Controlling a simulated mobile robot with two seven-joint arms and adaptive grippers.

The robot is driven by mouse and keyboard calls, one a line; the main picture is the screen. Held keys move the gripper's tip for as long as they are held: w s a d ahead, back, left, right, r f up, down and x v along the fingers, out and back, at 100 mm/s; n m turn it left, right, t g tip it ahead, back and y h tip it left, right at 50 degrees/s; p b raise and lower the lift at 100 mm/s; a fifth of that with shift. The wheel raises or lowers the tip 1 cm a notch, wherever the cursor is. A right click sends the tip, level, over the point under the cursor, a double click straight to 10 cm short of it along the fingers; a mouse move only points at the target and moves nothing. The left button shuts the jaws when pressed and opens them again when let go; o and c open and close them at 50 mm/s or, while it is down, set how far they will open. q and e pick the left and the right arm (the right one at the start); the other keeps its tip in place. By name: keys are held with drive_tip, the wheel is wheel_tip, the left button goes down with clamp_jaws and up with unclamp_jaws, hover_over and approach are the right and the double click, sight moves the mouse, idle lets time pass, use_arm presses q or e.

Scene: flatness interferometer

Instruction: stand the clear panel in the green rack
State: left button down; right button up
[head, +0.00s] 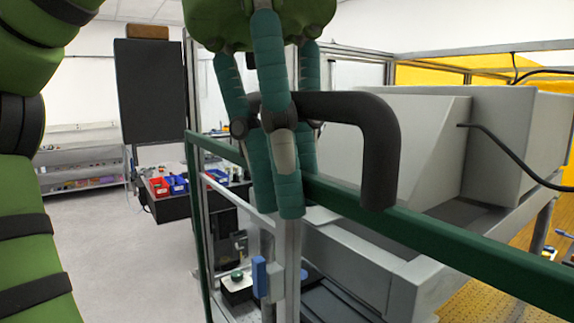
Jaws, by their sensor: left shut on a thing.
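My left gripper (278,135) hangs at the upper middle of the head view, its teal fingers closed around a thick dark handle. The handle (378,130) bends down to the green top edge of the clear panel (440,242). That edge slopes down to the right, and another green edge runs down at the left. The scene behind shows through the panel, and its lower part is out of frame. I cannot make out a separate green rack. My right gripper is not in view.
A large grey housing (500,130) in a metal frame stands behind the panel at the right. A blue block (260,275) sits on an upright post. Red and blue bins (160,187) stand on a dark bench. Clear floor (110,260) lies at the left.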

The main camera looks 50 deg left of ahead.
use_arm(q)
drive_tip(key=w+f, duration=0.1)
drive_tip(key=w, duration=0.9)
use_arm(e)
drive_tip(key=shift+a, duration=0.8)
use_arm(q)
drive_tip(key=shift+d, duration=0.1)
drive_tip(key=shift+w+f, duration=0.25)
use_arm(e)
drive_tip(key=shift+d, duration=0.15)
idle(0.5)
use_arm(q)
drive_tip(key=shift+w, duration=0.15)
idle(0.5)
